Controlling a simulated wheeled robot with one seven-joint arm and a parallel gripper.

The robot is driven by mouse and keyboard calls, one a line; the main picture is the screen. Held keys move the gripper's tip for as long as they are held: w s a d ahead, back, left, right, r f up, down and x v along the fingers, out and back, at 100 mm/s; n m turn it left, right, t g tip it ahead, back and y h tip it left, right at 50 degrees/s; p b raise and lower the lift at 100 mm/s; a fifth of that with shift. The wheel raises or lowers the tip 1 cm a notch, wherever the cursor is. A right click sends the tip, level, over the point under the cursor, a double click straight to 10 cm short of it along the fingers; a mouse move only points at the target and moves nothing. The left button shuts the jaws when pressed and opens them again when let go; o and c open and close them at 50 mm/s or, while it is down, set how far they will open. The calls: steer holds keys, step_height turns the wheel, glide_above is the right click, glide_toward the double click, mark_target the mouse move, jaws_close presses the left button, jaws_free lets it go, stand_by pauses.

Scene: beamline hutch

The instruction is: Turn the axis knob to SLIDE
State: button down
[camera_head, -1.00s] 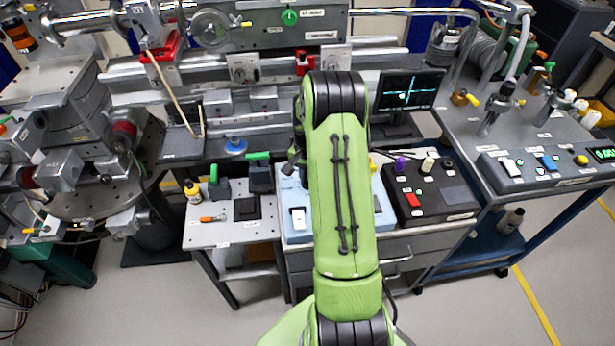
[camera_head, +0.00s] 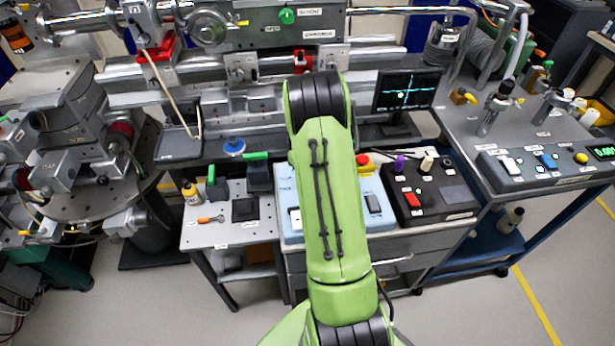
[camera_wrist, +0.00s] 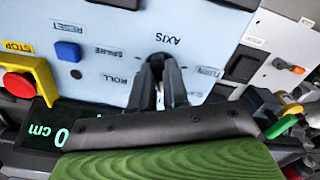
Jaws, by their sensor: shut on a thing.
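The axis knob (camera_wrist: 157,60) is a small dark shape at the fingertips in the wrist view, mostly covered by them. My gripper (camera_wrist: 160,74) is shut on it. The pale blue panel (camera_wrist: 110,42) carries the label AXIS beside the knob, with SPARE, ROLL and what reads like TURN around it. Another label by the right finger is partly hidden, and I cannot make out SLIDE. The knob's pointer direction cannot be told. In the head view, my green arm hides the knob and gripper; the panel (camera_head: 373,185) shows at both sides.
The wrist view shows a blue RESET button (camera_wrist: 68,51), a red stop button (camera_wrist: 19,84) in a yellow surround, and a display (camera_wrist: 45,132). In the head view, a black control box (camera_head: 432,195) stands right of the panel, and a monitor (camera_head: 407,92) behind.

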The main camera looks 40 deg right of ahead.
steer(key=n, duration=0.3)
steer(key=shift+d+n, duration=0.1)
steer(key=shift+n, duration=0.2)
steer(key=shift+w+d+n+b, duration=0.1)
steer(key=shift+n+b, duration=0.2)
steer(key=shift+n, duration=1.4)
steer(key=c, duration=1.1)
jaws_free()
steer(key=shift+r, duration=0.1)
step_height(320, 180, up, 16)
steer(key=p, duration=0.3)
steer(key=shift+f, duration=0.2)
